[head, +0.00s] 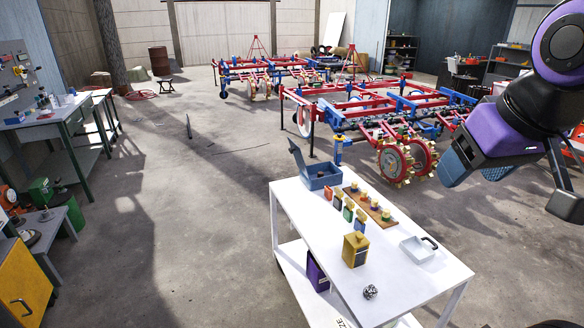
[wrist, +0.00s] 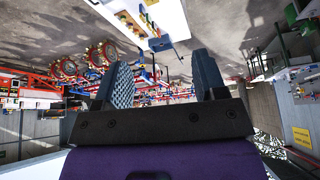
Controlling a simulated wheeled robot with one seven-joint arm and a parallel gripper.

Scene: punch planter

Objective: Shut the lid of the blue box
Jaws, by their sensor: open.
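The blue box (head: 322,180) stands at the far left end of the white table (head: 407,284). Its lid (head: 298,159) is open, tilted steeply up on the left side of the box. Something small and dark shows inside the box. My gripper (head: 457,164) is in the air to the right of the table, well apart from the box. In the wrist view my gripper (wrist: 163,72) has its two grey fingers spread apart with nothing between them.
Close by the box are a wooden board (head: 367,205) with knobs and several small coloured bottles. A yellow canister (head: 355,249), a white tray (head: 418,249) and a silvery ball (head: 370,292) stand nearer. A red and blue farm machine (head: 390,115) is behind the table. Floor left of the table is clear.

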